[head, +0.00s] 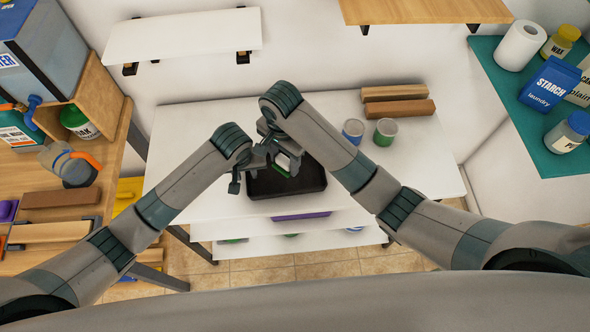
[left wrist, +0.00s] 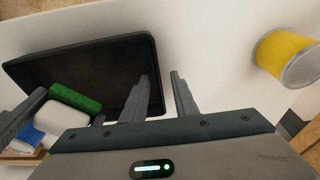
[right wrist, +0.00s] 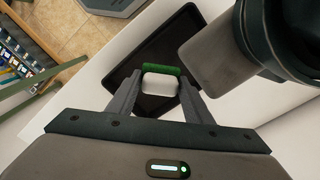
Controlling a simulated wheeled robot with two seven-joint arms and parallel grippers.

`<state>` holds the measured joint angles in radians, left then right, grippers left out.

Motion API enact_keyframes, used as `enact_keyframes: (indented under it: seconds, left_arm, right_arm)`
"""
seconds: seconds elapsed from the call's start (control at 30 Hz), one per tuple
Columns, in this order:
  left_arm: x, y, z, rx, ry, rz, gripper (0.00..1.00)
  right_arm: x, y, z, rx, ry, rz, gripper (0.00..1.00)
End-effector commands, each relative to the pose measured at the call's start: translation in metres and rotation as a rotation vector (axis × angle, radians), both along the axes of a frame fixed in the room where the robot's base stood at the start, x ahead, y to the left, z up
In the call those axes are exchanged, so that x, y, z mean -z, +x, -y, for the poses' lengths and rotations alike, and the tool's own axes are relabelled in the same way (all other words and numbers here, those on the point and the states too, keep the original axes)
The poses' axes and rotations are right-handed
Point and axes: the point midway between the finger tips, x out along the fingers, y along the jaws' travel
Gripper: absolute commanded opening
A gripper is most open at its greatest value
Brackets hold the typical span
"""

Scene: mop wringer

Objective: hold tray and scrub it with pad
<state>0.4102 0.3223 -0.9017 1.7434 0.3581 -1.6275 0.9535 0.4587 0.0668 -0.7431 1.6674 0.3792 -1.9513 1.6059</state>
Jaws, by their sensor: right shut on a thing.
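The black tray (head: 262,188) lies on the white table; it also shows in the left wrist view (left wrist: 110,58) and the right wrist view (right wrist: 168,50). My left gripper (head: 243,180) is at the tray's left edge. In the left wrist view its fingers (left wrist: 168,95) stand apart, one over the tray and one outside, with the rim between them. My right gripper (head: 280,160) is shut on the pad, a white block with a green face (right wrist: 160,82). The pad is over the tray, green face toward it; I cannot tell whether they touch.
A blue-labelled can (head: 353,131) and a green-labelled can (head: 386,132) stand right of the tray. Two brown blocks (head: 398,108) lie behind them. A yellow can (left wrist: 290,55) shows in the left wrist view. The table's right end (head: 430,170) is clear.

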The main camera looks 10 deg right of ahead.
Motion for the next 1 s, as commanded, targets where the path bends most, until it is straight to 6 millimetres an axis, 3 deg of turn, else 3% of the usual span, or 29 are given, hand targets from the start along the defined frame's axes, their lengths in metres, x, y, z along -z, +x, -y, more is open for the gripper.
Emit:
enact_keyframes:
  seconds: [0.27,0.73,1.0]
  left_arm:
    - [-0.006,-0.001,0.001,0.000,-0.002,0.001,0.27]
    - [-0.062,-0.011,0.001,0.001,-0.003,0.002,0.27]
    - [-0.074,-0.014,0.001,0.000,-0.001,0.000,0.27]
  right_arm:
    - [0.000,0.000,0.000,0.000,0.000,0.000,0.21]
    - [0.000,0.000,0.000,0.000,0.000,0.000,0.21]
    - [0.000,0.000,0.000,0.000,0.000,0.000,0.21]
